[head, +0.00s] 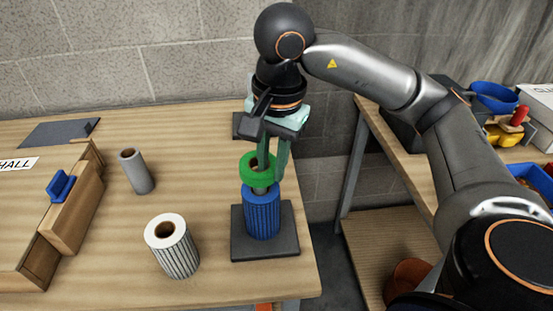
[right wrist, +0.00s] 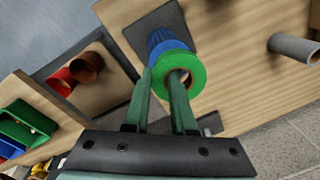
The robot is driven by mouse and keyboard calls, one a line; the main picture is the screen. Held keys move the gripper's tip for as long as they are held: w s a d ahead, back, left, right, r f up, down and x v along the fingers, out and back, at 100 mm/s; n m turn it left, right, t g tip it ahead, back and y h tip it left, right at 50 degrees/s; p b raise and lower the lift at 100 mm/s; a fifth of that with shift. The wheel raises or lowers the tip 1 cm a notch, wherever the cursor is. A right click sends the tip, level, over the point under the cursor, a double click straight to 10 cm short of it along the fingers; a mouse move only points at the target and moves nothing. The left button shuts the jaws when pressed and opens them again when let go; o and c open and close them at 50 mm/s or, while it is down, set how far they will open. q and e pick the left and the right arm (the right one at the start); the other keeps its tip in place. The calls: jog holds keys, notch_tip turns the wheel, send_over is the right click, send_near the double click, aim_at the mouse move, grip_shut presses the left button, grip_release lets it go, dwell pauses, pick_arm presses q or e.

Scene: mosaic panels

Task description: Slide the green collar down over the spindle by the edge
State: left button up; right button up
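The green collar (head: 247,174) is a short ring held above a blue ribbed sleeve (head: 262,214). The sleeve stands upright on a dark square base (head: 288,244) near the table's right edge. A bit of the grey spindle (head: 260,190) shows between collar and sleeve; I cannot tell whether its tip is inside the ring. My right gripper (head: 273,172) is shut on the collar's wall, one finger in the hole and one outside. The right wrist view also shows the green collar (right wrist: 192,68) between the fingers (right wrist: 165,82), with the blue sleeve (right wrist: 166,44) beyond. My left gripper is not in view.
A white striped roll (head: 176,255) and a grey tube (head: 139,176) stand left of the base. A wooden holder (head: 75,220) with a blue piece (head: 60,185) is further left. A second bench (head: 392,160) with bins lies right, across a gap.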

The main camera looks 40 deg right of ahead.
jog(key=shift+o, duration=0.7)
jog(key=f, duration=0.1)
jog(key=s+f+g, duration=0.1)
jog(key=f, duration=0.1)
jog(key=shift+a+f, duration=0.2)
jog(key=r, duration=0.3)
jog(key=w+r+p, duration=0.1)
jog(key=r, duration=0.1)
jog(key=shift+d+r, duration=0.15)
jog(key=shift+d, duration=0.05)
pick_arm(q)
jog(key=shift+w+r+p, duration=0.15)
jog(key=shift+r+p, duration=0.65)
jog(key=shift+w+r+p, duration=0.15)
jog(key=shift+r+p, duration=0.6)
pick_arm(e)
jog(key=shift+t, duration=0.5)
jog(key=shift+s+d+r, duration=0.1)
jog(key=shift+s+r, duration=0.1)
jog(key=shift+r, duration=1.55)
jog(key=shift+s+d+r, duration=0.1)
jog(key=shift+s+r, duration=0.15)
jog(key=shift+r, duration=1.55)
jog(key=shift+s+r, duration=0.2)
jog(key=shift+r, duration=1.55)
